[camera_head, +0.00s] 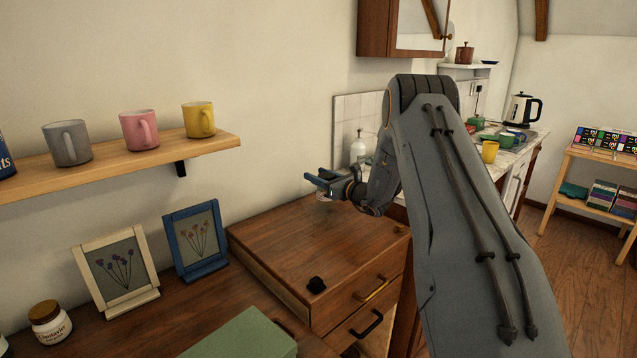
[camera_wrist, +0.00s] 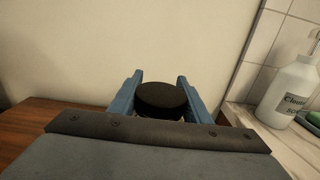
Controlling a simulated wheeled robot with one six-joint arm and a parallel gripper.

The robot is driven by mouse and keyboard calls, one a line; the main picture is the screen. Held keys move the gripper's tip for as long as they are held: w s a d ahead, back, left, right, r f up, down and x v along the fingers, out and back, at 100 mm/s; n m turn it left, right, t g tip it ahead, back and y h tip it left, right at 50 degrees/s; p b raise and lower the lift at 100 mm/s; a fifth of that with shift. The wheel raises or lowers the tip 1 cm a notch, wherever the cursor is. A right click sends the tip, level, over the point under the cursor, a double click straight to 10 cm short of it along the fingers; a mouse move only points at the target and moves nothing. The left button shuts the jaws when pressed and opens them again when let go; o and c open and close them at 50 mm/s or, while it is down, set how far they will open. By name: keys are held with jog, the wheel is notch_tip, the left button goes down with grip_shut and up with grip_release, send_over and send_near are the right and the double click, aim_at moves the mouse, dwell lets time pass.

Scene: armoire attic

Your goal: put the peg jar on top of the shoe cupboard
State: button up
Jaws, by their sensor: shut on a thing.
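My gripper (camera_head: 318,183) is shut on the peg jar, whose round dark lid (camera_wrist: 161,97) sits between the blue fingers in the wrist view. In the head view only a small pale part of the jar (camera_head: 325,197) shows below the fingers; its contents are hidden. A brown wooden cabinet with drawers and dark and brass handles, which I take to be the shoe cupboard (camera_head: 300,235), stands against the wall. My gripper is over the back right part of its top. I cannot tell whether the jar touches the top.
A small black object (camera_head: 316,285) lies on the cabinet top near its front. A blue picture frame (camera_head: 196,240) and a green box (camera_head: 245,335) stand left of it. A wall shelf with mugs (camera_head: 110,165) is at left. A white soap bottle (camera_wrist: 292,92) is at right.

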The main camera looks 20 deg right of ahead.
jog(key=shift+f, duration=1.1)
jog(key=shift+f, duration=0.15)
jog(key=o, duration=1.2)
